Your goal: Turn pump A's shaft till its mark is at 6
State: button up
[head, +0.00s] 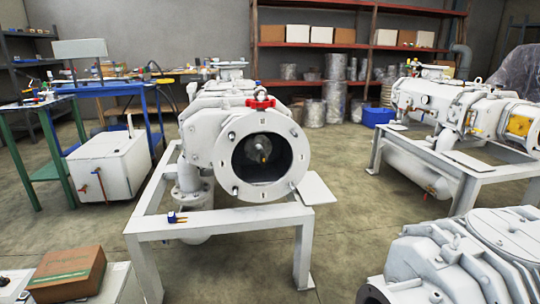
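A large white pump (215,135) stands on a white frame in the middle of the head view, its round flange facing me. I cannot read a label that says it is pump A. Inside the dark round opening a grey shaft end (260,143) shows, with a small yellowish spot at its lower part. The shaft's mark and any numbers around the flange (297,170) are too small to read. My gripper is not in view.
A small blue item (176,217) lies on the frame's front left corner (150,226). Other white pumps stand at right (455,105) and lower right (455,260). A cardboard box (68,273) is at lower left. The floor (375,235) is clear right of the frame.

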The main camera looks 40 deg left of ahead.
aim_at(258, 147)
jog(key=u, duration=0.4)
jog(key=i, duration=0.6)
jog(key=u, duration=0.9)
jog(key=i, duration=0.35)
jog(key=u, duration=0.35)
